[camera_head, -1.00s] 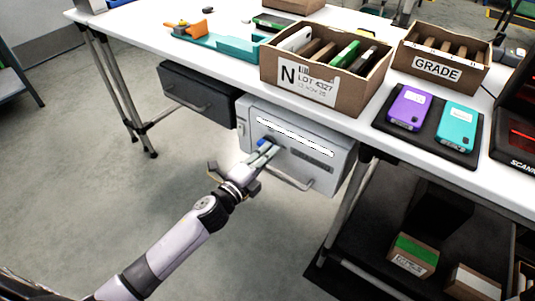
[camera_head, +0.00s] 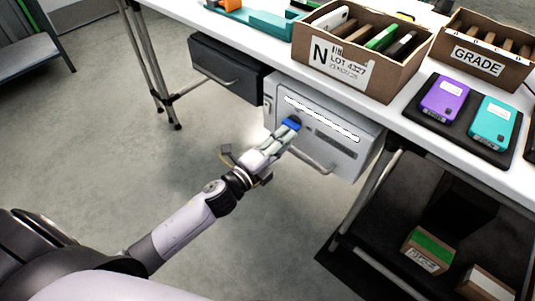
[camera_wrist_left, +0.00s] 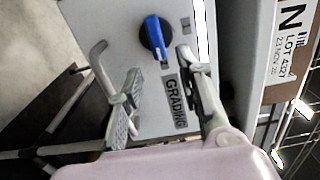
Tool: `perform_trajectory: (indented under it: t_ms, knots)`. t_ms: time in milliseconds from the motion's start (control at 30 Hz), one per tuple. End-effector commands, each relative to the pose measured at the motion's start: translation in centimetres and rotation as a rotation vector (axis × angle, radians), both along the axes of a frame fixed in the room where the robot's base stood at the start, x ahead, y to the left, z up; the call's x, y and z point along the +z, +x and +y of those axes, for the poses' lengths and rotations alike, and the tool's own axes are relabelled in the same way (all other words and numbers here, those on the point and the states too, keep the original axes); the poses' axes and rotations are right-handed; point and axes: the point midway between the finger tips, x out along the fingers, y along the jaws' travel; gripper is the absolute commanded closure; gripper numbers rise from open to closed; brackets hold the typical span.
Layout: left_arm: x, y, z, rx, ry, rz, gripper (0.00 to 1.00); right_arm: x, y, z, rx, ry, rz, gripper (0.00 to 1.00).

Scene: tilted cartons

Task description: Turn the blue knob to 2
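The blue knob (camera_head: 291,123) sits on the front of a light grey drawer unit (camera_head: 347,165) under the white table. In the left wrist view the knob (camera_wrist_left: 154,36) is a blue bar on a round black base, on a panel with a "GRADING" label (camera_wrist_left: 174,101). No number scale is readable around it. My left gripper (camera_head: 284,136) reaches up to the panel just below the knob. In the left wrist view its fingers (camera_wrist_left: 160,80) are spread apart, with nothing between the tips; the knob lies beyond them, apparently untouched. My right gripper is out of view.
A bar handle (camera_head: 312,162) lies below the knob, close to the gripper. A dark drawer (camera_head: 225,68) hangs to the left. Cartons (camera_head: 355,75) and a black tray (camera_head: 440,128) with two devices stand on the table above. The floor at left is clear.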

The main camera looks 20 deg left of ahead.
Motion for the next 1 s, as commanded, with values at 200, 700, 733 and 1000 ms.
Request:
perform_trajectory:
  t_ms: [200,700,733,1000]
  knots:
    - [-0.2,-4.4,1.5,0.000,-0.002,0.005,0.67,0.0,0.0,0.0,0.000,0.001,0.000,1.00]
    - [0.0,-7.9,2.8,-0.001,0.000,0.000,0.67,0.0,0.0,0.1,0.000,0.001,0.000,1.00]
    - [0.0,-7.9,2.8,-0.001,0.000,0.000,0.67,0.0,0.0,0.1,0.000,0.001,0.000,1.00]
    - [0.0,-7.8,2.8,0.000,0.000,0.000,0.67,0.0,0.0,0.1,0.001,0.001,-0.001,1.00]
